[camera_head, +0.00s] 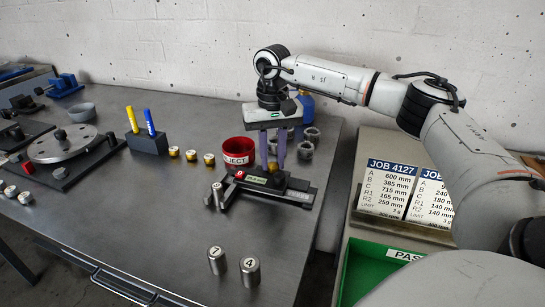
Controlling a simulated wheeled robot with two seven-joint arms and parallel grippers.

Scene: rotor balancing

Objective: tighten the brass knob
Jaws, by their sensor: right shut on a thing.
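The brass knob (272,167) is a small yellow piece on top of the dark fixture (262,183), which stands on the bench to the right of the red cup. My right gripper (272,160) points straight down over this fixture, one purple finger on each side of the knob. It is shut on the knob, though the contact is small and partly hidden by the fingers. My left gripper is not in view.
A red REJECT cup (238,151) stands close left of the gripper. Numbered steel cylinders (217,260) stand in front. A rotor disc (62,143) and a marker holder (147,143) are left. A green PASS tray (370,268) is right.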

